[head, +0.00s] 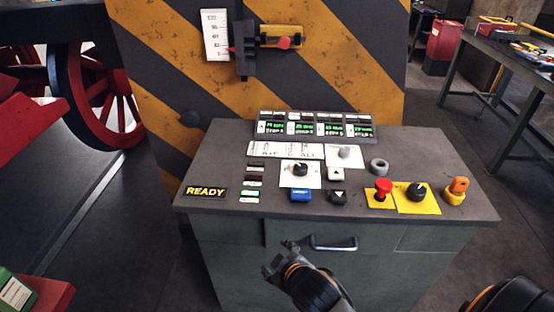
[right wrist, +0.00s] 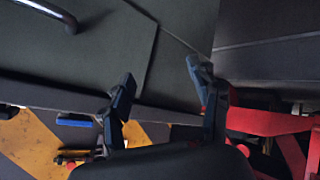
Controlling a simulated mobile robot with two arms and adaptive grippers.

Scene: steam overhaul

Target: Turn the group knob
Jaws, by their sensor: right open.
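A black rotary knob (head: 300,169) sits on a white plate on the sloped top of the grey control console (head: 225,150). A white label strip lies just behind it; its print is too small to read fully, so I cannot be sure this is the group knob. A second black knob (head: 416,191) sits on a yellow plate further right. My right gripper (head: 283,250) is in front of the console, below the top's front edge and apart from both knobs. In the right wrist view its two fingers (right wrist: 163,88) stand apart with nothing between them. My left gripper is not in view.
A drawer handle (head: 334,243) projects from the console front. A striped panel (head: 350,70) stands behind. A workbench (head: 510,60) is at right.

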